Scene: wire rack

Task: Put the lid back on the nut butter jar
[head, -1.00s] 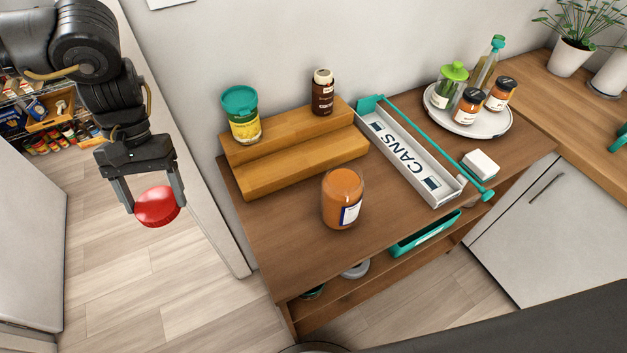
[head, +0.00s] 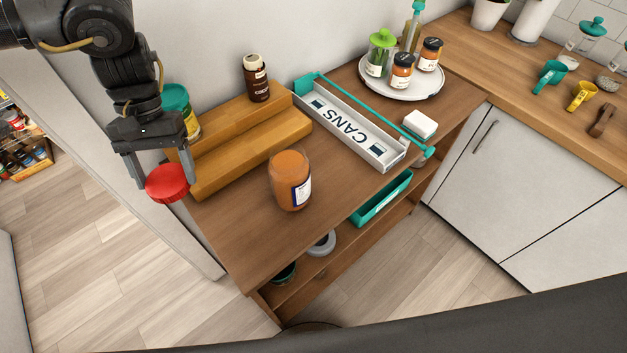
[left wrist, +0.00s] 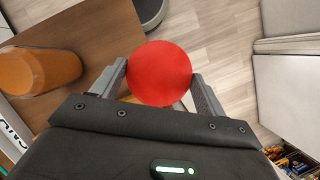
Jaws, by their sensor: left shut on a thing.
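The nut butter jar (head: 287,182) stands upright and open-topped on the wooden shelf unit, its brown contents showing and a label on its side. It also shows at the left of the left wrist view (left wrist: 38,72). My left gripper (head: 166,186) is shut on the red lid (head: 167,184), holding it in the air at the left end of the shelf unit, left of the jar and apart from it. In the left wrist view the lid (left wrist: 159,73) sits between both fingers. My right gripper is not in view.
A stepped wooden riser (head: 245,150) behind the jar holds a brown bottle (head: 256,79) and a teal-lidded tub (head: 178,103). A CANS tray (head: 350,130) lies right of the jar. A round turntable (head: 400,88) holds several containers. The wood top (head: 245,235) before the jar is clear.

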